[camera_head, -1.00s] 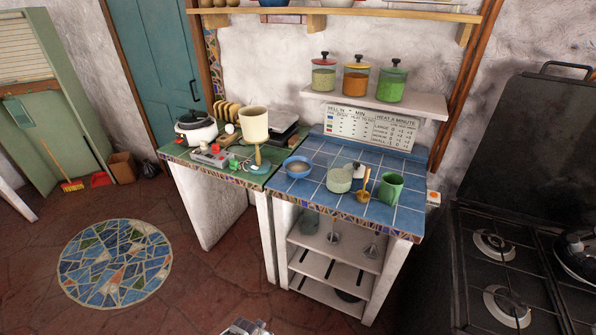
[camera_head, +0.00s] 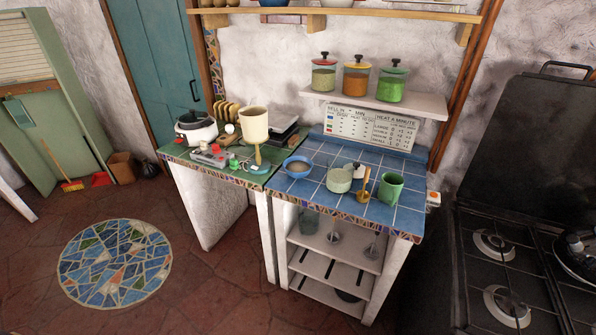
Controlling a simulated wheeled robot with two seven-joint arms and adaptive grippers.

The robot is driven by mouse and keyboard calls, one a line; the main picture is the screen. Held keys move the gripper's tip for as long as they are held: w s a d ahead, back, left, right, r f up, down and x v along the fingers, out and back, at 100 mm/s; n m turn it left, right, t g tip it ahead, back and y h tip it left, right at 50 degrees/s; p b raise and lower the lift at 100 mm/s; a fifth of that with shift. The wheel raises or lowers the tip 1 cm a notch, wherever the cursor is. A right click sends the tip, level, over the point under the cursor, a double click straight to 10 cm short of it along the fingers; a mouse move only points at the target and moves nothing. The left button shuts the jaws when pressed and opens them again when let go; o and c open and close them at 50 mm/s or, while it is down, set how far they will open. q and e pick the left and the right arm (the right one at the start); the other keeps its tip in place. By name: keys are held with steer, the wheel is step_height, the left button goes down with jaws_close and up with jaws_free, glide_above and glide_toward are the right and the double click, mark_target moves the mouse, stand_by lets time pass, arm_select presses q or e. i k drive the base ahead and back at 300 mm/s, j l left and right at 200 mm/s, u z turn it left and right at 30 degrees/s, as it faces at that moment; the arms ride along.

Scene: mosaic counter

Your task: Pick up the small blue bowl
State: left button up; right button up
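The small blue bowl (camera_head: 298,168) sits upright at the left end of the blue-tiled counter (camera_head: 320,189), near the seam with the green counter. Its inside looks greyish. Neither of my grippers shows in the head view, so nothing is seen touching the bowl.
Right of the bowl stand a pale green bowl (camera_head: 339,180), a wooden spoon-like utensil (camera_head: 364,186) and a green mug (camera_head: 390,188). The green counter (camera_head: 195,161) on the left holds a cream lamp (camera_head: 254,127) and a white cooker (camera_head: 196,128). A shelf (camera_head: 425,104) with jars hangs behind.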

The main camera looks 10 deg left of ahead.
mark_target(297, 166)
steer(key=i+u, duration=0.45)
steer(key=i+l+u, duration=0.25)
steer(key=i+u, duration=0.2)
steer(key=i+l+u, duration=0.45)
steer(key=k+j, duration=0.05)
steer(key=j, duration=0.05)
